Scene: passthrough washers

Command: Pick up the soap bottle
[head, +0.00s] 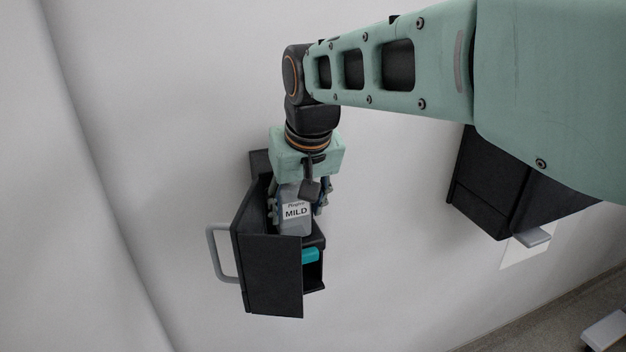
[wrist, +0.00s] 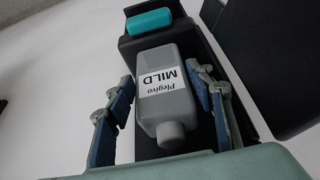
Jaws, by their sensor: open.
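The soap bottle (head: 296,218) is grey with a white label reading "MILD". It sits in a black wall-mounted box (head: 270,275) in the head view. My gripper (head: 299,208) is over it from above, with a finger on each side. In the wrist view the bottle (wrist: 168,95) lies between the two blue-padded fingers (wrist: 165,110), its round cap toward the camera. The fingers are open, with a visible gap on both sides of the bottle. The bottle's lower end is hidden inside the box in the head view.
A teal block (head: 310,255) is in the same box, beyond the bottle; it also shows in the wrist view (wrist: 149,21). A grey handle (head: 217,253) is on the box's left side. Another black box (head: 500,190) is on the wall at right.

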